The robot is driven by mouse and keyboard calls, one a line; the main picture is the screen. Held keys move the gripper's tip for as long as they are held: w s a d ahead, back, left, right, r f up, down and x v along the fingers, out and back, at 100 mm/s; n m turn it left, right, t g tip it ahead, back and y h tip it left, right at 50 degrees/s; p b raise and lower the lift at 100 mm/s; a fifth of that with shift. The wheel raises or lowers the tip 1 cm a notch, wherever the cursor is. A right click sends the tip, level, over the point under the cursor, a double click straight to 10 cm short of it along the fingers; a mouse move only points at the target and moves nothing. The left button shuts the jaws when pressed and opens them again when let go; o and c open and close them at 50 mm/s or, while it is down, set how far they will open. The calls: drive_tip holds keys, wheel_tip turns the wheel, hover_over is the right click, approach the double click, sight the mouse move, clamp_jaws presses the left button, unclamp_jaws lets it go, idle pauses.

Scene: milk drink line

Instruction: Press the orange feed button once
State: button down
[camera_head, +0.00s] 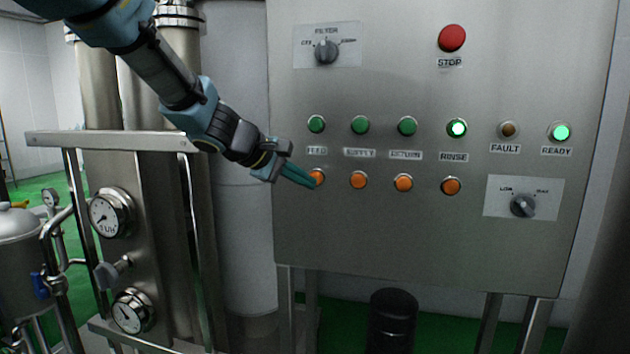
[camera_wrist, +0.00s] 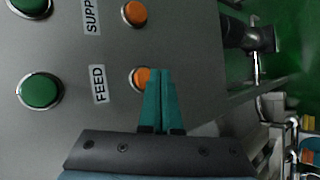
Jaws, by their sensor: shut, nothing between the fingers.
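The orange feed button (camera_head: 318,178) is at the left end of a row of orange buttons on the steel panel, below the FEED label (camera_head: 316,150). My gripper (camera_head: 312,184) is shut and empty, with its teal fingertips at the lower left of this button and partly overlapping it in the head view. In the wrist view the feed button (camera_wrist: 137,76) shows just left of my fingertips (camera_wrist: 160,72), which cover its right edge. I cannot tell whether the fingertips touch it. The green feed lamp (camera_head: 316,124) above is dark.
To the right are the orange supply (camera_head: 358,180), return (camera_head: 403,183) and rinse (camera_head: 451,186) buttons. The rinse lamp (camera_head: 457,128) and ready lamp (camera_head: 560,132) glow green. A red stop button (camera_head: 451,38) sits above. Pipes and gauges (camera_head: 110,213) stand left of the panel.

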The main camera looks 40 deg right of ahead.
drive_tip(key=shift+s+a+b, duration=0.7)
drive_tip(key=shift+a, duration=0.35)
drive_tip(key=shift+s+a+b, duration=0.65)
drive_tip(key=shift+a, duration=0.35)
drive_tip(key=w+a+f+t+y, duration=0.1)
drive_tip(key=w+a+f+y, duration=0.1)
drive_tip(key=w+a+f, duration=0.3)
drive_tip(key=w+a+f+t+y, duration=0.1)
drive_tip(key=a+f, duration=0.2)
drive_tip(key=a, duration=0.4)
drive_tip(key=a+f+y, duration=0.2)
drive_tip(key=a+f, duration=0.2)
drive_tip(key=a, duration=0.7)
drive_tip(key=s+a+f+m+y, duration=0.1)
drive_tip(key=a+f+y, duration=0.2)
drive_tip(key=a, duration=0.9)
drive_tip(key=a+f+m+y, duration=0.1)
drive_tip(key=a+f+y, duration=0.2)
drive_tip(key=a, duration=0.8)
wheel_tip(320, 180, down, 2)
drive_tip(key=shift+s+a+f, duration=0.25)
drive_tip(key=shift+s+a, duration=0.15)
drive_tip(key=shift+d, duration=0.1)
